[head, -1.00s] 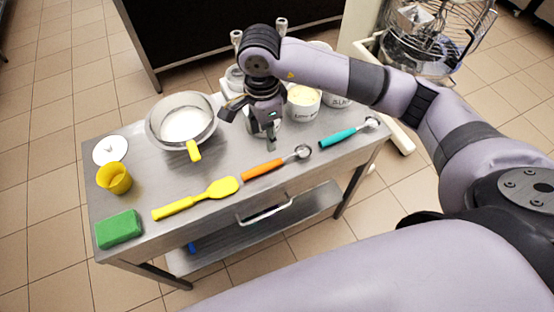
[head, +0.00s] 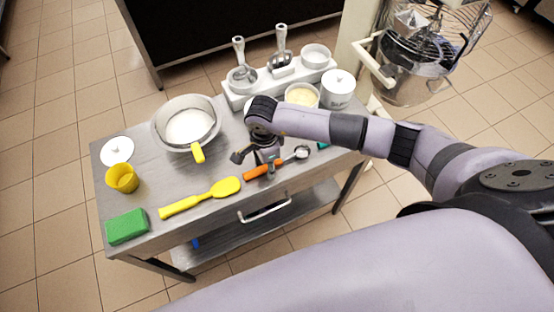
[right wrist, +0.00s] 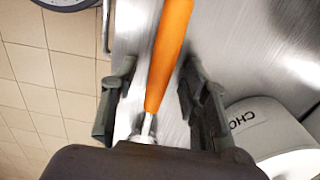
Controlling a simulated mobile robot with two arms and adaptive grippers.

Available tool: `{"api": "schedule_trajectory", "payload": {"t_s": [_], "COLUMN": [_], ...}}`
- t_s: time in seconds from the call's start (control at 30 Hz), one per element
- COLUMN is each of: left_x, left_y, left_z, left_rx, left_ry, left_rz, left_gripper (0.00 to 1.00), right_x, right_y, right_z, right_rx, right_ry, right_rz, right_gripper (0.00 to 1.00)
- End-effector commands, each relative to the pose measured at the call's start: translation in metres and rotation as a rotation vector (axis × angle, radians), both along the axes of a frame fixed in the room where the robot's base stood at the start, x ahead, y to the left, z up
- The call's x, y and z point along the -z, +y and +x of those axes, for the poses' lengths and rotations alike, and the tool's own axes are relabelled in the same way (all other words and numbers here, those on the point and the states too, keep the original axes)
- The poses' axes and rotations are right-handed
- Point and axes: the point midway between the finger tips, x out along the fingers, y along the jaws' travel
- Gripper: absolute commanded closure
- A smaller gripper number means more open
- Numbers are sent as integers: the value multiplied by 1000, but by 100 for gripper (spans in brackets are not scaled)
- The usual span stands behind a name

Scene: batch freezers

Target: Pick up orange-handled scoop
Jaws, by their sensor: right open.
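The orange-handled scoop (head: 256,172) lies on the steel table, its round metal bowl toward the right. My right gripper (head: 257,160) is over its handle, partly hiding it in the head view. In the right wrist view the orange handle (right wrist: 167,52) runs between the two open fingers of the right gripper (right wrist: 152,88), with a gap on each side. The fingers do not touch the handle there. My left gripper is not in view.
A yellow spatula (head: 200,198) lies left of the scoop. A teal-handled scoop (head: 323,146) is mostly hidden by my arm. A sieve bowl (head: 160,128), yellow cup (head: 122,178), green sponge (head: 126,227) and white tubs (head: 338,90) stand around. The table's front edge is close.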

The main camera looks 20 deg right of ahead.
Motion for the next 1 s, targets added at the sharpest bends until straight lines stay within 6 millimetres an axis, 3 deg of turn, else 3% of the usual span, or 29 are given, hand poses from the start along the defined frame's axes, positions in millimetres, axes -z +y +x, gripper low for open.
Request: {"api": "schedule_trajectory", "payload": {"t_s": [0.2, 0.8, 1.0], "left_x": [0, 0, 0], "left_y": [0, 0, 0], "left_z": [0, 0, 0], "left_rx": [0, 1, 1], "left_ry": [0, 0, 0], "left_rz": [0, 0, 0], "left_gripper": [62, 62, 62], "right_x": [1, 1, 0], "right_y": [0, 0, 0], "right_z": [0, 0, 1], "right_rx": [0, 1, 1], "right_ry": [-1, -1, -1], "right_rz": [0, 0, 0], "right_gripper": [58, 98, 100]}}
